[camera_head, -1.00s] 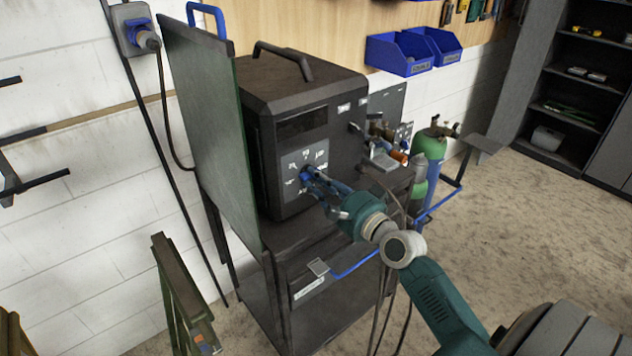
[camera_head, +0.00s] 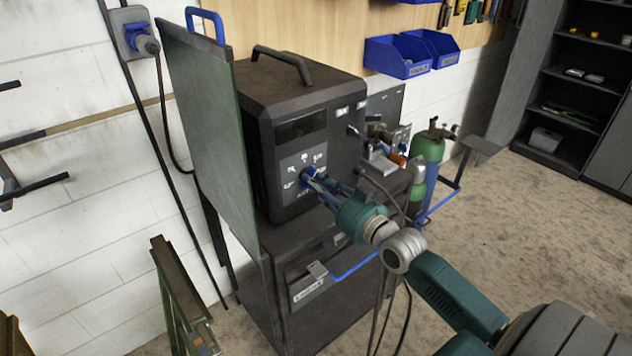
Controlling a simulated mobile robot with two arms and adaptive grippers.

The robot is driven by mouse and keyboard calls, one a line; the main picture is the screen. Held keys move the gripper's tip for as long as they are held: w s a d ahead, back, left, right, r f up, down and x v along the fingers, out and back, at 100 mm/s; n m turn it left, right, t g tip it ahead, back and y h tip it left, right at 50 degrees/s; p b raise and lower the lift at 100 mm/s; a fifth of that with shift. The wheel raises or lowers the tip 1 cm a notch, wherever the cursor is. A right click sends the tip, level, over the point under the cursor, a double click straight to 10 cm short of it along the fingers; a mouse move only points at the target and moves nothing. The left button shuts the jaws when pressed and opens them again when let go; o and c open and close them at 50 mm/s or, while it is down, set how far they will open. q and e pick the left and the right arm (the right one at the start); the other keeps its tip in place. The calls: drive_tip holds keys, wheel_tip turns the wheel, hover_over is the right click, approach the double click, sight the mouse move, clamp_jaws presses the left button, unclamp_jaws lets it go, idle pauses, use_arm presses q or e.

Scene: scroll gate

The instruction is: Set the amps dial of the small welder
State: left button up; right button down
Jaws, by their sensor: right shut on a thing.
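The small welder (camera_head: 325,95) is a dark box with a top handle, standing on a dark cart (camera_head: 330,310). Its front has a grey dial plate (camera_head: 291,163) with white marks around the blue amps dial (camera_head: 306,173). My right gripper (camera_head: 311,178) reaches in from the lower right and is shut on the dial. The fingers cover part of the dial, so its pointer setting cannot be read. My left gripper is not in view.
A green panel (camera_head: 205,130) stands close along the welder's left side. Torches and fittings (camera_head: 385,150) sit to its right, with cables hanging below. A green gas cylinder (camera_head: 428,150) is behind. Open floor (camera_head: 540,230) lies to the right.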

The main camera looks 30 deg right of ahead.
drive_tip(key=shift+d+r+n+p, duration=0.1)
drive_tip(key=shift+n+p, duration=1)
drive_tip(key=shift+n, duration=2.6)
drive_tip(key=c, duration=1.6)
unclamp_jaws()
drive_tip(key=s, duration=0.8)
drive_tip(key=s+d, duration=0.1)
drive_tip(key=s, duration=0.3)
